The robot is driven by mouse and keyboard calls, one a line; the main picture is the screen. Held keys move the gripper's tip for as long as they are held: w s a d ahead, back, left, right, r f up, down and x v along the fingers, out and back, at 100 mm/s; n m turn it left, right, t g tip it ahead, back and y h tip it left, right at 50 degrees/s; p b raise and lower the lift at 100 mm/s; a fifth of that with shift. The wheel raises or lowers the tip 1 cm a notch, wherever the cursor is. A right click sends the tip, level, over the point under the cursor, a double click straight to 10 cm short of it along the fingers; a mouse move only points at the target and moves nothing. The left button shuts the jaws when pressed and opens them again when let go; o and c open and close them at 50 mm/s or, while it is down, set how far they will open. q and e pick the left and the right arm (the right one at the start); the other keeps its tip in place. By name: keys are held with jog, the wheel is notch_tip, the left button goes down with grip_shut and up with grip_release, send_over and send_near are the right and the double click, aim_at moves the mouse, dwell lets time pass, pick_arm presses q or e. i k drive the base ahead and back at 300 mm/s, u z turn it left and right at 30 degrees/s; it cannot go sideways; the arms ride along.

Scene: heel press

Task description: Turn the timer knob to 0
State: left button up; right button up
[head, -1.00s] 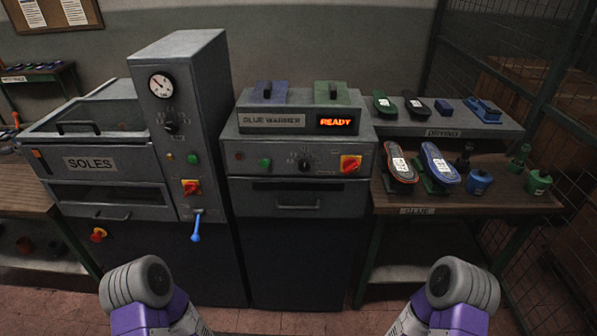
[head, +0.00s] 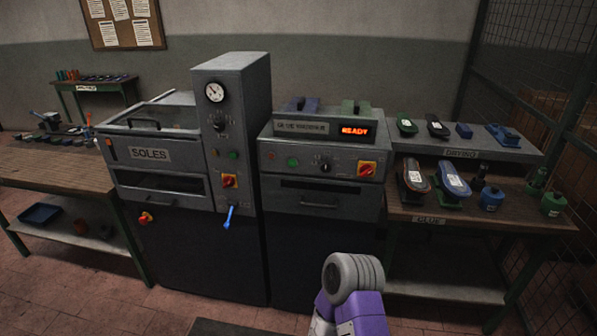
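A black round timer knob (head: 219,125) sits on the front of the tall grey column of the press (head: 232,85), below a white pressure gauge (head: 214,92). The marks around this knob are too small to read. The glue warmer beside it has another black knob (head: 324,167) with a dial; its setting is also unreadable. One of my arms, grey and purple, shows at the bottom, right of centre, well below and apart from the knobs. No gripper fingers are in view.
A workbench (head: 50,168) stands left, a shoe rack (head: 470,148) right. The floor in front is mostly clear.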

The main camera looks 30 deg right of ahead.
aim_at(326, 167)
jog(key=u, duration=0.1)
jog(key=i, duration=0.95)
jog(key=z, duration=0.25)
